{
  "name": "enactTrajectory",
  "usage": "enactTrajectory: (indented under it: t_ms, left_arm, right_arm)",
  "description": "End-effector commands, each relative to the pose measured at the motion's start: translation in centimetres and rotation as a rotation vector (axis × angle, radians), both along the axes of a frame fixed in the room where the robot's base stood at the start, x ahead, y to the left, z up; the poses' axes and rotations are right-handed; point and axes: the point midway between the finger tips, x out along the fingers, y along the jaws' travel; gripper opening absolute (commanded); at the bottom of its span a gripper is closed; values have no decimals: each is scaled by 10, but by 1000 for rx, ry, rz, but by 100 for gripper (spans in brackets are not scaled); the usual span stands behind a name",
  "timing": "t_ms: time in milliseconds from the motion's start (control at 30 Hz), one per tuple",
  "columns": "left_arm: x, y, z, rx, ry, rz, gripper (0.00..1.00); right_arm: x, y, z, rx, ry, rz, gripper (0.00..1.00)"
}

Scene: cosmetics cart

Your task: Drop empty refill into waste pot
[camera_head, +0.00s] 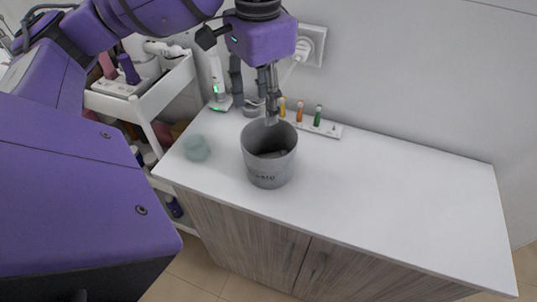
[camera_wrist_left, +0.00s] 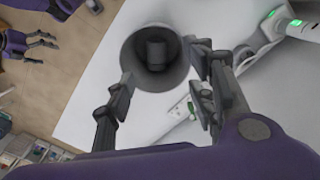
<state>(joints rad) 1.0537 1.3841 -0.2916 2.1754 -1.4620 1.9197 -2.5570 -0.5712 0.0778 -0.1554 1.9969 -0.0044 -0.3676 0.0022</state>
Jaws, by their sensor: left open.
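The grey waste pot (camera_head: 270,170) stands upright on the white counter, and it also shows in the left wrist view (camera_wrist_left: 176,80). My left gripper (camera_head: 271,119) points down over the pot's far rim, open and empty. In the left wrist view its two fingers (camera_wrist_left: 157,63) stand apart on either side of the pot's mouth. A dark grey cylinder, seemingly the empty refill (camera_wrist_left: 156,54), is inside the pot, clear of the fingers. What seems to be my right gripper (camera_wrist_left: 38,43) shows small at the left of the left wrist view; its jaws are unclear.
Behind are a white rack with small coloured bottles (camera_head: 318,127), a white device with a green light (camera_head: 217,90) and a wall socket (camera_head: 312,45). A white cart (camera_head: 160,90) is at the left. The counter's right side is clear.

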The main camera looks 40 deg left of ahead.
Motion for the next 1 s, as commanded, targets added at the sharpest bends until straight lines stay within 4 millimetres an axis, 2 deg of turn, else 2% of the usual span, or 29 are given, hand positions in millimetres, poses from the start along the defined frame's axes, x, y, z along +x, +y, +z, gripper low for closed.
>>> enactTrajectory:
  t_ms: [33,200,400,567,1000]
  left_arm:
    - [1,0,14,-1,-6,0,50]
    - [1,0,50,-1,-5,0,50]
    - [0,0,73,0,-2,0,50]
    - [0,0,79,-1,0,-1,50]
    - [0,0,79,0,-1,-1,50]
  right_arm:
    - [1,0,0,0,-1,0,100]
    - [1,0,1,0,-3,0,100]
    - [2,0,1,1,-4,1,100]
    - [2,0,1,1,-4,1,100]
    - [2,1,1,1,-5,-1,100]
